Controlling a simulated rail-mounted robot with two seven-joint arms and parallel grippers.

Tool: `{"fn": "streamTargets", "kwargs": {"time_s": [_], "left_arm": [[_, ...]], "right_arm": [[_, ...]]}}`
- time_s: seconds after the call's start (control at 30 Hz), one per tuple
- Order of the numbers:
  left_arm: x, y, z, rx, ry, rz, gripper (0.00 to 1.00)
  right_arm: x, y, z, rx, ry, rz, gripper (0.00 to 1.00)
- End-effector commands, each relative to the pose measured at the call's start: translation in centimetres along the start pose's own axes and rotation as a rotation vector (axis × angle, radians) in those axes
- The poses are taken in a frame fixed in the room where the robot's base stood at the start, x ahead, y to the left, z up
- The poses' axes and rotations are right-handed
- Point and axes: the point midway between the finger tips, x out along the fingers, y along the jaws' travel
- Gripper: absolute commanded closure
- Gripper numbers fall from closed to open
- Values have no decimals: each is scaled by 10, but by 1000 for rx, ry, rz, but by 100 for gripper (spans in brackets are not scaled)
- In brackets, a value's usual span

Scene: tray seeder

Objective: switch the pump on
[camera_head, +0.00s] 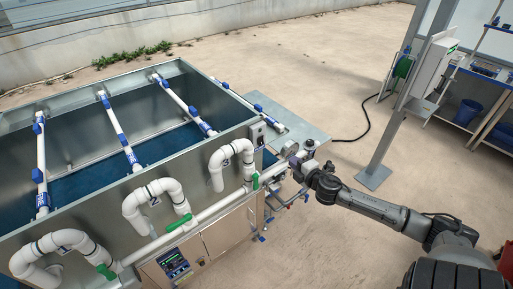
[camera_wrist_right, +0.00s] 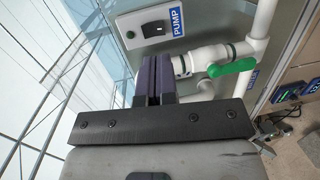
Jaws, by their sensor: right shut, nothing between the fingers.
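The pump switch (camera_wrist_right: 153,29) is a dark rocker on a pale plate, with a blue PUMP label (camera_wrist_right: 177,22) beside it in the right wrist view. In the head view the switch plate (camera_head: 258,134) is on the tank's near right corner. The rocker's on or off position is too small to tell. My right gripper (camera_head: 294,160) is to the right of the plate in the head view. In the wrist view its dark purple fingers (camera_wrist_right: 152,68) are shut and empty, pointing toward the plate, apparently apart from the switch. My left gripper is not in view.
A white pipe (camera_wrist_right: 210,55) with a green valve handle (camera_wrist_right: 231,68) runs close beside the fingers. The metal tank (camera_head: 90,195) carries several white pipes and green handles. A control panel (camera_head: 174,264) is low on its front. A post (camera_head: 400,110) stands right.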

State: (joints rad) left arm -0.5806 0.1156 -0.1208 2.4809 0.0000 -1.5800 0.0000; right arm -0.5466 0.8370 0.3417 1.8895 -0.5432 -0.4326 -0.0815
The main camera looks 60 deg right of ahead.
Motion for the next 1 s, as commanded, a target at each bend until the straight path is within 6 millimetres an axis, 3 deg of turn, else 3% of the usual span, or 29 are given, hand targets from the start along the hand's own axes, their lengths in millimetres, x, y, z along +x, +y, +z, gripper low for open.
{"fn": "streamTargets", "kwargs": {"time_s": [0.23, 0.7, 1.0], "left_arm": [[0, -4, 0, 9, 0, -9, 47], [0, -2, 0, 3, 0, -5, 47], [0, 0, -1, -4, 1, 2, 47]], "right_arm": [[-1, 2, -18, -21, 109, 12, 100], [0, 2, -20, -27, 116, 13, 100], [31, 3, -24, -27, 116, 16, 100]]}}
